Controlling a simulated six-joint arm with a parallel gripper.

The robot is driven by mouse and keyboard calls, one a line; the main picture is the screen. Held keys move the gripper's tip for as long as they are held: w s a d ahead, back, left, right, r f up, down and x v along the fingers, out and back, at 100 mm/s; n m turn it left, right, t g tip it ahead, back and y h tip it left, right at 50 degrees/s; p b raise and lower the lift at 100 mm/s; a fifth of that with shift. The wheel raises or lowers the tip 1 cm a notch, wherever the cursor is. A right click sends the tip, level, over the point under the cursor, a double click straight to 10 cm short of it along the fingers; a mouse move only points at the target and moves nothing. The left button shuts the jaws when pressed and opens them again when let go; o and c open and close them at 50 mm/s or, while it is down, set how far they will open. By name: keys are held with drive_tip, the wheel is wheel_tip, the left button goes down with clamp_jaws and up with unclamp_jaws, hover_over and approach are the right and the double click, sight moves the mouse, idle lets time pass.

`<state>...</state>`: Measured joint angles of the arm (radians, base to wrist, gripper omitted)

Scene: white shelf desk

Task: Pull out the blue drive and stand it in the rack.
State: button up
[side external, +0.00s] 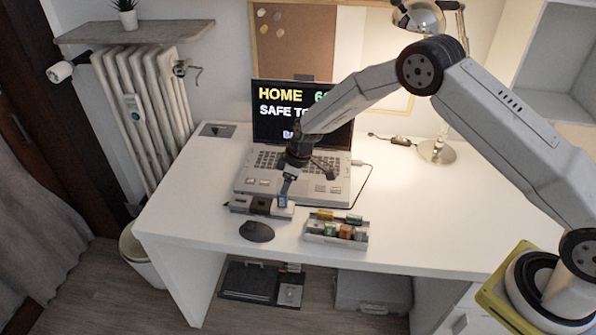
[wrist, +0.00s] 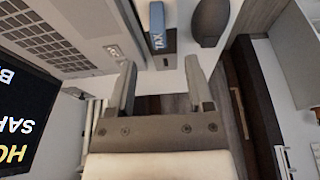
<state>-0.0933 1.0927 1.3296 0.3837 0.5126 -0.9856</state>
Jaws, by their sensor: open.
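The blue drive (side external: 282,201) stands in the right end of a low dock (side external: 240,205) in front of the laptop. The rack (side external: 335,241) is a light tray to the right of the dock, holding several coloured drives.
The laptop (side external: 295,186) is open behind the dock. A dark mouse (side external: 256,231) lies in front of the dock, left of the rack. A lamp base (side external: 436,152) stands at the back. The desk's right side (side external: 440,215) is clear.

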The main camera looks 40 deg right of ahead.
sight(281, 206)
drive_tip(key=shift+x, duration=1.25)
drive_tip(key=shift+x, duration=2.6)
drive_tip(key=shift+d, duration=0.1)
clamp_jaws()
